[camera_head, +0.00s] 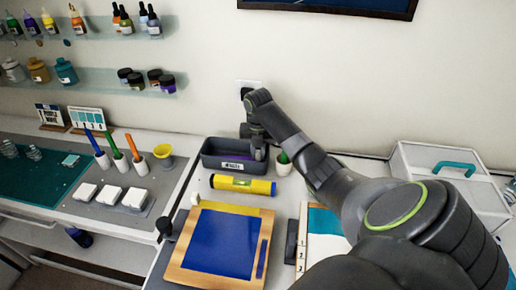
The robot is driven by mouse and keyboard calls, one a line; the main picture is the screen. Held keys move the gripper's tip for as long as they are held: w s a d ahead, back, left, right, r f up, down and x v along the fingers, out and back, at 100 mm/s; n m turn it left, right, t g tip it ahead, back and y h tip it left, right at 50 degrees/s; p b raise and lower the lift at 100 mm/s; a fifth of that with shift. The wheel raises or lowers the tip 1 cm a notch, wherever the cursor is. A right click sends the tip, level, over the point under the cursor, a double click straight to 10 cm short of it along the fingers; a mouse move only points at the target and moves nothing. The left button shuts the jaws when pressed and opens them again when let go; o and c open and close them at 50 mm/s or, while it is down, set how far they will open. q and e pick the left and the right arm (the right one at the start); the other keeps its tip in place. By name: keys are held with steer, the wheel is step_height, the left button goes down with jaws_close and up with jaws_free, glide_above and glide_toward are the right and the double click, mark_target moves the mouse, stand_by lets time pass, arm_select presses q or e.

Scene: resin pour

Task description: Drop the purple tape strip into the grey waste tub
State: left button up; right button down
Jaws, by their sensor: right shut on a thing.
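The grey waste tub (210,162) stands at the back of the table against the wall, with a white label on its front. My right gripper (258,148) reaches over the tub's right end, pointing down. It is shut on a small purple piece, which appears to be the purple tape strip (260,154); the strip is largely hidden by the jaws and is hard to make out. I cannot tell whether it touches the tub. My left gripper is out of view.
A small potted plant (284,162) stands close right of the tub. A yellow level (244,184) lies in front, then a wooden frame with a blue panel (221,243). Cups with coloured sticks (121,164) stand at left.

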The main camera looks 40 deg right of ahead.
steer(key=shift+f, duration=0.2)
steer(key=c, duration=1.4)
jaws_free()
steer(key=shift+o, duration=0.5)
steer(key=shift+c, duration=0.4)
steer(key=o, duration=0.3)
steer(key=shift+d, duration=0.1)
steer(key=shift+c, duration=0.6)
